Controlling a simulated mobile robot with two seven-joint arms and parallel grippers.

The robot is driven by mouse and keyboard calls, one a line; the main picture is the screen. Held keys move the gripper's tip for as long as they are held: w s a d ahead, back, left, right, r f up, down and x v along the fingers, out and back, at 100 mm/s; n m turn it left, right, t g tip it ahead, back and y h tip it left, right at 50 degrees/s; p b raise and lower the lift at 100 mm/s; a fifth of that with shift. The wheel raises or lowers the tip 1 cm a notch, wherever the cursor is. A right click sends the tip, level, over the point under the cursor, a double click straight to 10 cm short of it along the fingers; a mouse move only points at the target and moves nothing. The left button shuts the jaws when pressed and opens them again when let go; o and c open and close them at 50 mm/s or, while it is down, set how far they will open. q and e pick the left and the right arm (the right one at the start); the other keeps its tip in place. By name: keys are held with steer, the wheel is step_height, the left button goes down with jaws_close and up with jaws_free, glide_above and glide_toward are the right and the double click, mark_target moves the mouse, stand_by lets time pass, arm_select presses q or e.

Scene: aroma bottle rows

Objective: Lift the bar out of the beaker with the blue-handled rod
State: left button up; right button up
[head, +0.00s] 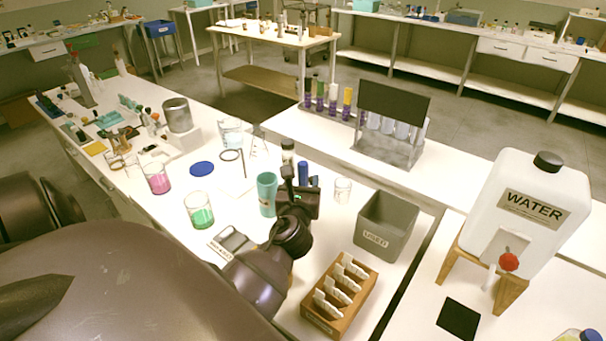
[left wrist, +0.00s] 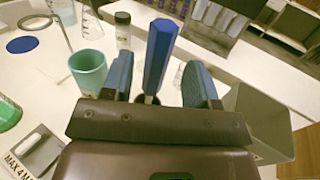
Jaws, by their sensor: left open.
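The blue-handled rod (left wrist: 160,50) stands upright, its blue handle between my left gripper's (left wrist: 160,80) two blue fingers in the left wrist view. The fingers are apart, with a gap on each side of the handle. In the head view my left gripper (head: 300,188) is beside the blue handle (head: 303,171), which is partly hidden. One beaker holds green liquid (head: 200,212) and another holds pink liquid (head: 158,178). A clear beaker (head: 231,131) stands farther back. I cannot make out the bar in any of them. My right gripper is not in view.
A teal cup (head: 267,190) stands close left of my gripper. A grey bin (head: 386,226), a wooden card rack (head: 340,293) and a small clear glass (head: 342,189) are to the right. A ring stand (head: 233,156) and blue disc (head: 202,169) are at left.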

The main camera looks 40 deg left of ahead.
arm_select(q)
steer(key=x, duration=0.5)
steer(key=shift+a+r, duration=0.1)
steer(key=shift+r, duration=0.05)
steer(key=shift+r, duration=0.1)
steer(key=c, duration=0.9)
